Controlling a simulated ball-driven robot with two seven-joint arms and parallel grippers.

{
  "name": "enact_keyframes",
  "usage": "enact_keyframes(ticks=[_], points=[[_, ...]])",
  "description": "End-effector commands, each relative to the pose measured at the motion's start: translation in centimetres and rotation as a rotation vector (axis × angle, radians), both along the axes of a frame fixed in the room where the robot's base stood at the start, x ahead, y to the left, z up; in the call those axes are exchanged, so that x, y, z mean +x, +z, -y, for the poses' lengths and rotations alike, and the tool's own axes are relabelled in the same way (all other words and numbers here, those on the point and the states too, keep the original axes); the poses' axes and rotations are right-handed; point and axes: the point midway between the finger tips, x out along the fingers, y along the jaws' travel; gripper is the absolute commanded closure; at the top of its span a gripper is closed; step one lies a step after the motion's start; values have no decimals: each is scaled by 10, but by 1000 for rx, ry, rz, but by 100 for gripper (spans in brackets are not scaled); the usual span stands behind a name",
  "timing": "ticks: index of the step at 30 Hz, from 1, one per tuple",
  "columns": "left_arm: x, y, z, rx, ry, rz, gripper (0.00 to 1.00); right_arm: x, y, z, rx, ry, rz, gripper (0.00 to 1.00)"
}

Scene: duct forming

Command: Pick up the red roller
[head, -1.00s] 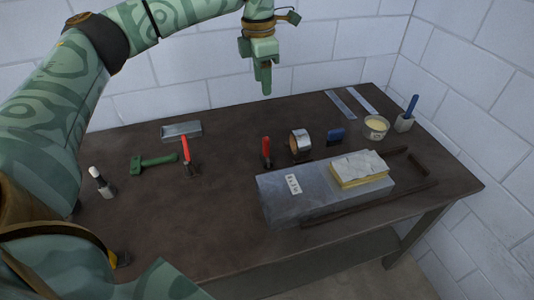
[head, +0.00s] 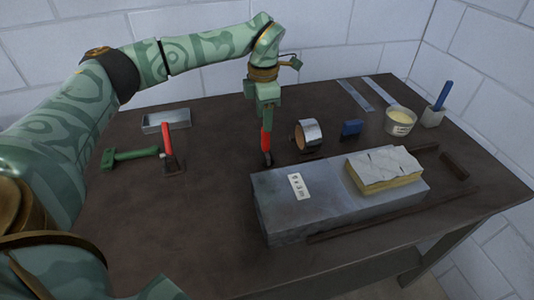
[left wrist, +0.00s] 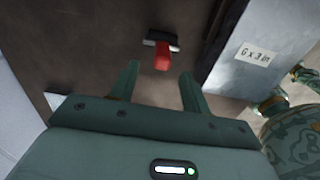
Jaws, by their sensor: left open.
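The red roller (head: 266,142) stands on the dark table beside the left end of the grey duct, its red handle pointing up. My left gripper (head: 267,105) hangs over it, pointing down, its fingers overlapping the handle's top in the head view. In the left wrist view, the roller's red handle (left wrist: 162,58) and dark head show just past the open fingertips (left wrist: 160,72), roughly centred between them. The fingers are apart and hold nothing.
The grey duct (head: 290,218) with a label and a yellow-edged block (head: 384,178) on top lies close right of the roller. A tape roll (head: 307,135) and blue tool (head: 351,128) stand behind.

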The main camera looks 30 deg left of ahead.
Motion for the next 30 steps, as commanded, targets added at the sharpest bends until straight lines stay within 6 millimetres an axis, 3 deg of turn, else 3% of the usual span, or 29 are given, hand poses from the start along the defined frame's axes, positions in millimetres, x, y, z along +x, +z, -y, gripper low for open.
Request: enact_keyframes(ticks=[1, 3, 11, 18, 26, 30], points=[[0, -14, 0, 0, 0, -4, 53, -2, -6, 0, 0, 0, -4, 59], [0, -24, 0, -1, 0, -3, 53, -2, -8, 0, 0, 0, -5, 59], [0, -42, 2, 0, -1, -1, 53, -2, -14, 0, 0, 0, -9, 59], [1, -82, 5, 0, 0, -4, 53, -8, -29, 0, 0, 0, -21, 59], [1, -83, 4, 0, 0, 1, 53, -7, -29, 0, 1, 0, -19, 59], [1, -83, 4, 0, 0, 1, 92, -7, -29, -1, 1, 0, -19, 59]])
